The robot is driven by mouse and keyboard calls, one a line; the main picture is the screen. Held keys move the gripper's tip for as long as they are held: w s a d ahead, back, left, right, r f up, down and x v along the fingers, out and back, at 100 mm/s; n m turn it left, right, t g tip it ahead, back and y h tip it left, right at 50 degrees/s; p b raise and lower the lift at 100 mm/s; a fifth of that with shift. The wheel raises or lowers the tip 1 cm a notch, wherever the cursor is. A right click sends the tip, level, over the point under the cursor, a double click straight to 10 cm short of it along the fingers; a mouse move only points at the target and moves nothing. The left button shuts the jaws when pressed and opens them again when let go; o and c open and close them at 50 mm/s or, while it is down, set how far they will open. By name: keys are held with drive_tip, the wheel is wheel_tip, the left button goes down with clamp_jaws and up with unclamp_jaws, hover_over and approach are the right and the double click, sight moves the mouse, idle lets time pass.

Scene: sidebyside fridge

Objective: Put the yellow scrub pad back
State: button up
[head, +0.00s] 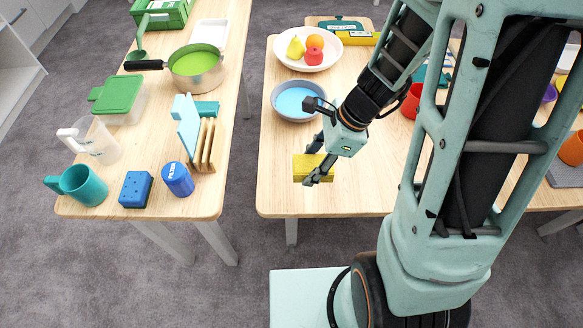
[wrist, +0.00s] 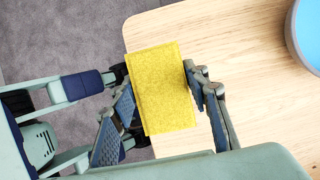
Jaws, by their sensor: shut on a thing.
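The yellow scrub pad (head: 311,168) is a flat rectangular block held in my gripper (head: 322,168) near the front left corner of the right table. In the wrist view the pad (wrist: 162,80) sits between the two fingers of my gripper (wrist: 158,95), with its broad face toward the camera. The fingers are shut on its two long sides. I cannot tell how high the pad is above the tabletop.
A grey-blue bowl with blue contents (head: 297,101) stands behind the gripper, and a white fruit bowl (head: 304,50) farther back. The left table holds a rack (head: 202,146), a blue can (head: 178,180), a blue block (head: 136,189) and mugs. A floor gap separates the tables.

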drive_tip(key=b, duration=0.1)
approach(286, 180)
drive_tip(key=shift+s+a+f, duration=0.2)
drive_tip(key=shift+a+f, duration=0.65)
drive_tip(key=shift+f, duration=0.1)
drive_tip(key=shift+w+a+f+b, duration=0.15)
drive_tip(key=shift+f+b, duration=0.15)
drive_tip(key=shift+f, duration=0.5)
drive_tip(key=shift+w+a+f+b, duration=0.1)
drive_tip(key=shift+f+b, duration=0.15)
drive_tip(key=shift+f, duration=0.55)
drive_tip(key=shift+f, duration=0.15)
drive_tip(key=shift+f+b, duration=0.4)
drive_tip(key=shift+b, duration=0.1)
drive_tip(key=o, duration=1)
drive_tip(key=shift+r, duration=0.1)
drive_tip(key=shift+r, duration=0.1)
drive_tip(key=shift+r+p, duration=0.2)
drive_tip(key=shift+p, duration=0.2)
drive_tip(key=p+v, duration=0.2)
drive_tip(key=v, duration=0.8)
drive_tip(key=shift+s+d+r+p, duration=0.15)
drive_tip(key=shift+d+r+p, duration=0.15)
